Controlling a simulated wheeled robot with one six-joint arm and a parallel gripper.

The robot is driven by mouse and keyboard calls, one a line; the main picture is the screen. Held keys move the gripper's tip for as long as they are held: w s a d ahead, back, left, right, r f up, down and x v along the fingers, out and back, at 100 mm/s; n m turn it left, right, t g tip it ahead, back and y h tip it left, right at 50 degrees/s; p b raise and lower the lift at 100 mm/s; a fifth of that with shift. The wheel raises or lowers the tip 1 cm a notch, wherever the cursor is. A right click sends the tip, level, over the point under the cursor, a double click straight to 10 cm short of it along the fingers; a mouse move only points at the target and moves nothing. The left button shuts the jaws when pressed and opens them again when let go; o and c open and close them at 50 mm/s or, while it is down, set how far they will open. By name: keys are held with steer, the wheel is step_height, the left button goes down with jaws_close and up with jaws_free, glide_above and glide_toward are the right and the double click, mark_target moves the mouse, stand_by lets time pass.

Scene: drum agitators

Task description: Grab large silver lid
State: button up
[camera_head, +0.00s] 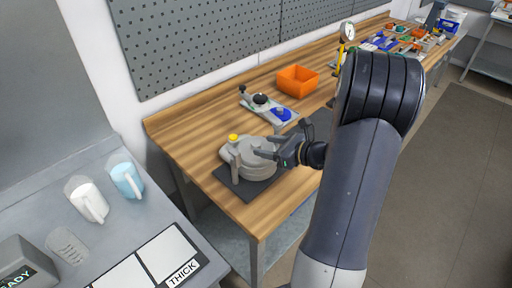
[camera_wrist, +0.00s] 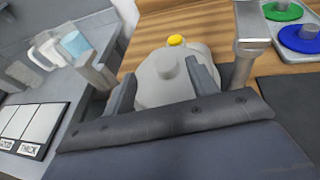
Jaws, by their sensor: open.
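The large silver lid (camera_head: 258,168) is a round grey disc at the near end of the wooden bench, on a dark mat. It has a raised centre knob and a yellow cap (camera_head: 233,137) at its far left edge. In the wrist view the lid (camera_wrist: 150,92) lies ahead of my gripper, with its knob (camera_wrist: 167,66) showing between the fingers. My gripper (camera_head: 264,147) is open and empty, reaching in from the right over the lid. In the wrist view the two fingers of my gripper (camera_wrist: 163,84) stand apart. Whether they touch the lid cannot be told.
Grey upright posts (camera_head: 235,172) stand beside the lid. White (camera_head: 88,201) and blue (camera_head: 127,181) jugs stand on the left grey counter. Bare wood lies left of the lid.

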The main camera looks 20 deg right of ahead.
mark_target(257, 143)
steer(key=shift+d+f+p+x, duration=0.15)
steer(key=shift+p+x, duration=0.3)
steer(key=shift+x, duration=0.9)
steer(key=shift+d+f+p+x, duration=0.15)
steer(key=shift+p+x, duration=0.25)
steer(key=shift+x, duration=0.95)
steer(key=shift+w, duration=0.1)
steer(key=shift+r, duration=0.1)
jaws_close()
